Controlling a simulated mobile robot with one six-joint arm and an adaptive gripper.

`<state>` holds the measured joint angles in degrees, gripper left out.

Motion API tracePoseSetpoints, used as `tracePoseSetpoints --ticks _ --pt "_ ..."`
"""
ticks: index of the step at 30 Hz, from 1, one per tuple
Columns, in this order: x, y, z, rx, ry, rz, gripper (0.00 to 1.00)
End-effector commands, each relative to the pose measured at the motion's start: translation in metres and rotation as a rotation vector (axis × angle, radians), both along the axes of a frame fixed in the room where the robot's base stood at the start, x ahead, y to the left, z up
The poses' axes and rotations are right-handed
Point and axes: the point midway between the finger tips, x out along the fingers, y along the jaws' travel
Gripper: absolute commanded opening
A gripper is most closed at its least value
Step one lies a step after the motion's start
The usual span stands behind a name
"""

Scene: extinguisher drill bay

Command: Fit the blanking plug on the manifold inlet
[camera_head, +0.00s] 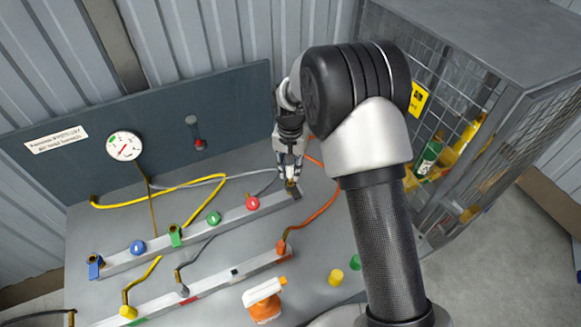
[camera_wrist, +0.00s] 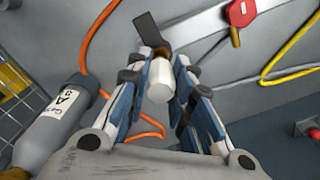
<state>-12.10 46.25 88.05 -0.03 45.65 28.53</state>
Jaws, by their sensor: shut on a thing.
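The manifold (camera_head: 215,231) is a long pale rail with blue, green and red knobs. Its far right end has a dark tag (camera_head: 295,194) and a brass inlet fitting (camera_head: 290,184). My gripper (camera_head: 289,170) is over that end. In the wrist view my gripper (camera_wrist: 160,88) is shut on a white cylindrical plug (camera_wrist: 161,77). The brass fitting (camera_wrist: 158,51) shows just beyond the plug, beside the dark tag (camera_wrist: 152,30). The plug looks in line with the brass; I cannot tell whether they touch or how far it is seated.
A lower rail (camera_head: 195,293) carries hoses. An orange hose (camera_head: 312,217) curves close beside my gripper. Yellow (camera_head: 336,277) and green (camera_head: 355,262) pieces and an orange-and-white spray bottle (camera_head: 264,299) are in front. A pressure gauge (camera_head: 123,146) and a mesh cage (camera_head: 540,113) flank the bench.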

Motion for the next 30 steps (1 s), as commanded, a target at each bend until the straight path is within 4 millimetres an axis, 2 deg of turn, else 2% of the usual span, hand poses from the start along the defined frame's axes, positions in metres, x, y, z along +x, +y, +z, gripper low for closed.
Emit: tracePoseSetpoints --ticks 30 --pt "0.0 0.0 -0.024 0.0 -0.001 0.0 0.0"
